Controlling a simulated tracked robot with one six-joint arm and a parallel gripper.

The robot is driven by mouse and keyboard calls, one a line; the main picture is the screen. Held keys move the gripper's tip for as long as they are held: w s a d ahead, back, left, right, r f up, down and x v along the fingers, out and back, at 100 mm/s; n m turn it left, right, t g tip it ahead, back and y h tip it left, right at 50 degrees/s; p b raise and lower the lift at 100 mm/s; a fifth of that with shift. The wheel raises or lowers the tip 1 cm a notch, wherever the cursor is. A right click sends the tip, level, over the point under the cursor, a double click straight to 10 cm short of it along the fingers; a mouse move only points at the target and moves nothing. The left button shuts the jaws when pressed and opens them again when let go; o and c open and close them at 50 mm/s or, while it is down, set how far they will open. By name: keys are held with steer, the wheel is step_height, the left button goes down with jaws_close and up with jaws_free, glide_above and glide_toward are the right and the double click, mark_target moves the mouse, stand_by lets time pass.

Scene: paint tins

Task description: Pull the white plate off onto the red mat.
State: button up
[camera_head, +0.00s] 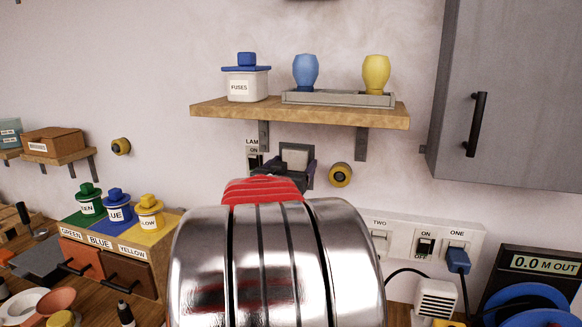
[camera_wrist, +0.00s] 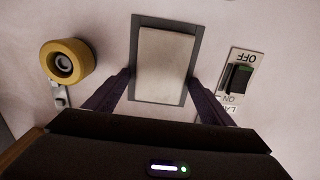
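The white plate (camera_head: 295,155) is on the wall below the shelf, in a dark grey frame. In the wrist view the plate (camera_wrist: 166,62) is upright and fills most of its frame. My gripper (camera_head: 290,172) is in front of the wall at the plate, partly hidden by my arm. In the wrist view its two dark fingers (camera_wrist: 160,78) are spread, one near each lower side of the frame, with nothing held between them. Whether the fingertips touch the frame I cannot tell. I see no red mat in either view.
A lamp switch (camera_wrist: 238,80) and a yellow round knob (camera_wrist: 68,62) flank the plate. The wooden shelf (camera_head: 200,108) above carries a fuse jar and two vases. Labelled tins stand at left; a socket strip (camera_head: 400,232) is at right.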

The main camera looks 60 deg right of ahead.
steer(key=c, duration=1.1)
